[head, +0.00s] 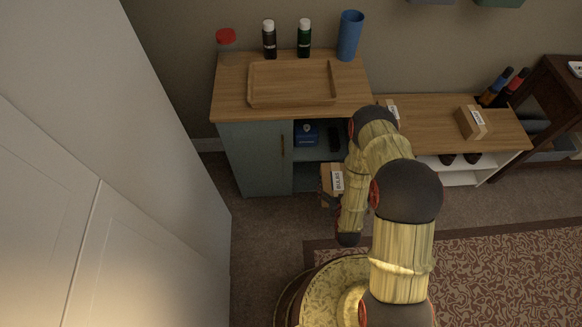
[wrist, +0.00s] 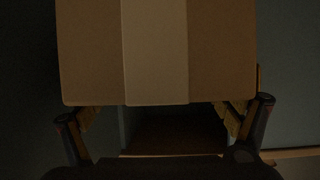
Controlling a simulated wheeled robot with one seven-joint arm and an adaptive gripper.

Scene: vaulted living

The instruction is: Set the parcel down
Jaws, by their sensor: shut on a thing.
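The parcel (head: 326,176) is a small brown cardboard box with a white printed label, in front of the cabinet's open compartment in the head view. In the wrist view the parcel (wrist: 156,52) fills the upper middle, with a paler tape strip down its face. My gripper (wrist: 160,104) has a finger on each side of the parcel and is shut on it. In the head view my arm hides most of the gripper. I cannot tell whether the parcel touches the shelf.
The blue-grey cabinet (head: 251,158) has an open compartment holding a blue box (head: 306,135) and a dark upright item. A wooden tray (head: 255,100), bottles and a blue cup (head: 349,36) stand on top. Another labelled box (head: 473,123) sits on the low bench (head: 433,128) at right.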

